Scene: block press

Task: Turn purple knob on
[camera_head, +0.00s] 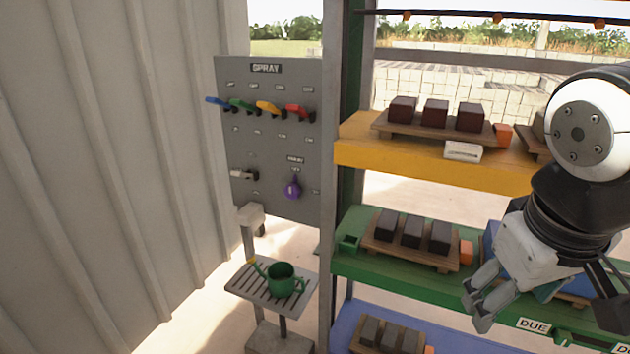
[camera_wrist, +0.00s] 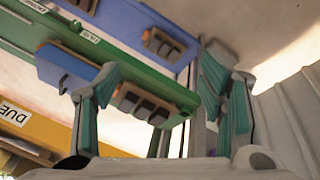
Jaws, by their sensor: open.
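The purple knob (camera_head: 292,188) is on the lower right part of the grey SPRAY panel (camera_head: 270,150) in the head view, with a small label above it. It hangs with its round end low. My gripper (camera_head: 478,308) is at the right of the head view, in front of the green shelf, well to the right of the knob and apart from it. Its fingers are open and empty; the wrist view shows both fingers (camera_wrist: 160,105) spread, with shelves behind them.
Blue, green, yellow and red handles (camera_head: 262,108) line the panel's upper part. A green watering can (camera_head: 281,280) stands on a slatted stand below. The rack post (camera_head: 342,180) and shelves with dark blocks (camera_head: 412,232) lie between gripper and panel. A corrugated wall (camera_head: 110,170) is at left.

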